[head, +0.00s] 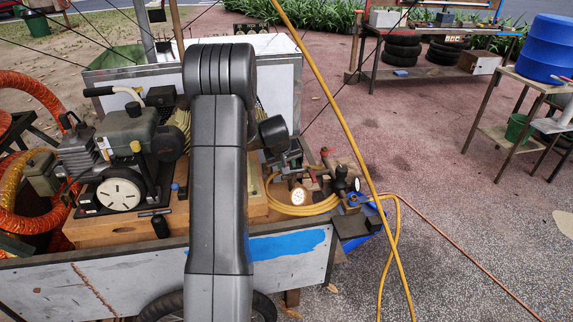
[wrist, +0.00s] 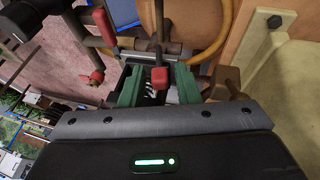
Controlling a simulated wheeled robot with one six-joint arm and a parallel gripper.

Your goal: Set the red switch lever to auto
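The red switch lever shows in the wrist view as a red block-shaped tip (wrist: 160,77) on a thin dark stem, near the picture's middle. My gripper (wrist: 159,88) has its two green fingers apart, one to each side of the red tip, with visible gaps between tip and fingers. I cannot tell how deep the tip sits between them. The lever's base and any position marks cannot be made out.
The cart (head: 290,262) carries an engine (head: 125,150), a coiled yellow hose (head: 285,206) and gauges (head: 298,195). Paving to the right is mostly open.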

